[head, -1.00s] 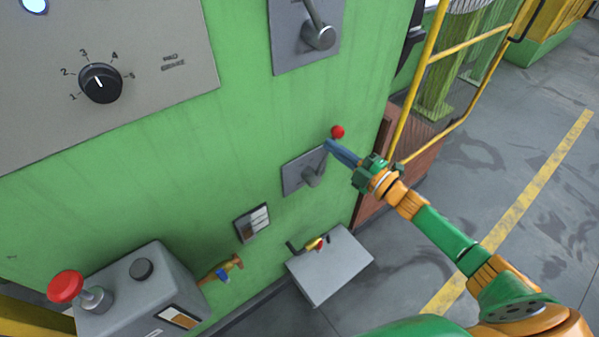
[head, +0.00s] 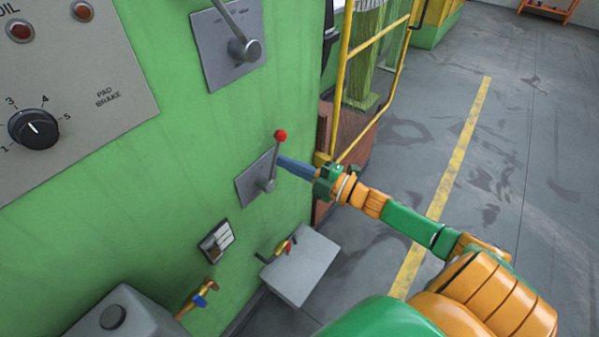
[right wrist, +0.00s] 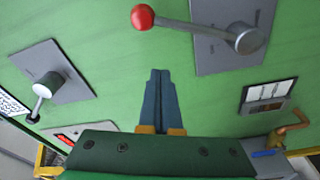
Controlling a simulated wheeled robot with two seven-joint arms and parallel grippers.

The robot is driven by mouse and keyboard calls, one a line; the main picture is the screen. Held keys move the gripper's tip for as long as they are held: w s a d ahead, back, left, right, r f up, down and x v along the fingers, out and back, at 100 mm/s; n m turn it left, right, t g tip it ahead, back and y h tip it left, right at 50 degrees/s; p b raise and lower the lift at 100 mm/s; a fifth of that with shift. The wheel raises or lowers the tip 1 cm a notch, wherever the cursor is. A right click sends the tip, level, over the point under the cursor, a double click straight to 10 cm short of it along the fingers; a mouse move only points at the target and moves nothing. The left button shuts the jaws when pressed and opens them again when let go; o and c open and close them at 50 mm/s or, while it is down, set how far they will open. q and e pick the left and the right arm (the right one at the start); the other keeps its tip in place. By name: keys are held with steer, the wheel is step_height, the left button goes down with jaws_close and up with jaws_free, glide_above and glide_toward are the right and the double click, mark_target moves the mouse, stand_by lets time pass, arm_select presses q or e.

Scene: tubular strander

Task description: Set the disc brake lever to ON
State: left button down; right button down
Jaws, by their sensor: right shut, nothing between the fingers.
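A lever with a red ball knob (head: 281,135) stands on a grey plate (head: 247,190) on the green machine panel. Its handle points up and slightly right in the head view. My right gripper (head: 281,161), with blue fingers, is shut and empty just right of the handle. In the right wrist view the shut fingers (right wrist: 157,72) point at the green panel, and the red ball (right wrist: 143,17) and handle lie beyond their tips, apart from them in the picture. Lettering on the plate is too small to read. My left gripper is out of view.
A second lever (head: 242,49) sits on a larger grey plate above. A pad brake dial (head: 33,129) is at left. Below are a small label plate (head: 216,241), a brass valve (head: 200,295) and a grey box (head: 302,266). A yellow guard rail (head: 345,80) stands right of the panel.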

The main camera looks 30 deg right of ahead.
steer(key=v, duration=0.4)
steer(key=shift+d+f, duration=0.15)
steer(key=shift+d, duration=0.2)
